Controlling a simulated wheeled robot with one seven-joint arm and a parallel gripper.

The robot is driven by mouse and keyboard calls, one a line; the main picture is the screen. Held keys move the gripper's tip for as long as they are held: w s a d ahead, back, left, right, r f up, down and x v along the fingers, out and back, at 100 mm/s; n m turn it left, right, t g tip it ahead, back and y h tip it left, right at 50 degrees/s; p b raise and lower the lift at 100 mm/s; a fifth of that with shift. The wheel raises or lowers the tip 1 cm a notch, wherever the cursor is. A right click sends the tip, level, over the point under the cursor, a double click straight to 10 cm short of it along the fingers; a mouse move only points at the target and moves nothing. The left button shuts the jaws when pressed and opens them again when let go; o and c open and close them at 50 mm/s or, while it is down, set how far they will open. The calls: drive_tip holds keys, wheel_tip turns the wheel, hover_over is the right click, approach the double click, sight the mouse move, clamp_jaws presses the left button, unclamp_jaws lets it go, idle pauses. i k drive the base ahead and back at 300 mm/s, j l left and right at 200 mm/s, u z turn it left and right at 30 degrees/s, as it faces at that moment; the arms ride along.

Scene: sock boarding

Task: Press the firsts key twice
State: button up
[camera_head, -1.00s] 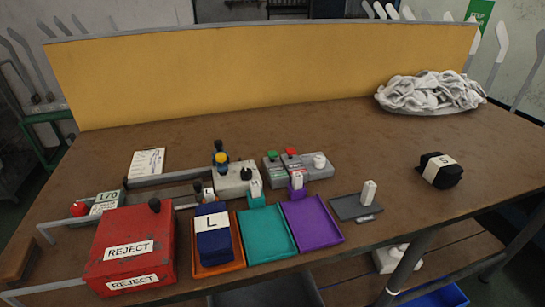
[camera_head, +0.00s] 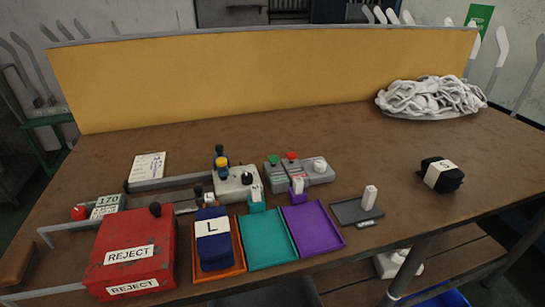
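A grey key box with a green key (camera_head: 273,160), a red key (camera_head: 292,157) and a white key (camera_head: 319,164) stands near the middle of the table. No lettering on these keys is readable, so I cannot tell which is the firsts key. To its left is a light grey unit (camera_head: 232,186) with blue, yellow and black knobs. My gripper is not in view, and nothing touches the keys.
A red REJECT box (camera_head: 168,228), an orange tray (camera_head: 229,275) with a dark blue L bundle (camera_head: 214,255), a teal tray (camera_head: 268,241) and a purple tray (camera_head: 313,227) line the front edge. A black S bundle (camera_head: 452,183) and white pile (camera_head: 431,99) lie right.

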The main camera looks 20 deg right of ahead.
sight(274, 158)
drive_tip(key=i+j+z, duration=0.1)
drive_tip(key=j, duration=0.2)
drive_tip(key=i+j+z, duration=0.1)
drive_tip(key=j, duration=0.25)
drive_tip(key=i+j, duration=0.25)
drive_tip(key=i+j+z, duration=0.15)
drive_tip(key=j, duration=0.25)
drive_tip(key=i+j+z, duration=0.1)
drive_tip(key=j, duration=0.25)
drive_tip(key=i+j+z, duration=0.1)
drive_tip(key=j, duration=0.25)
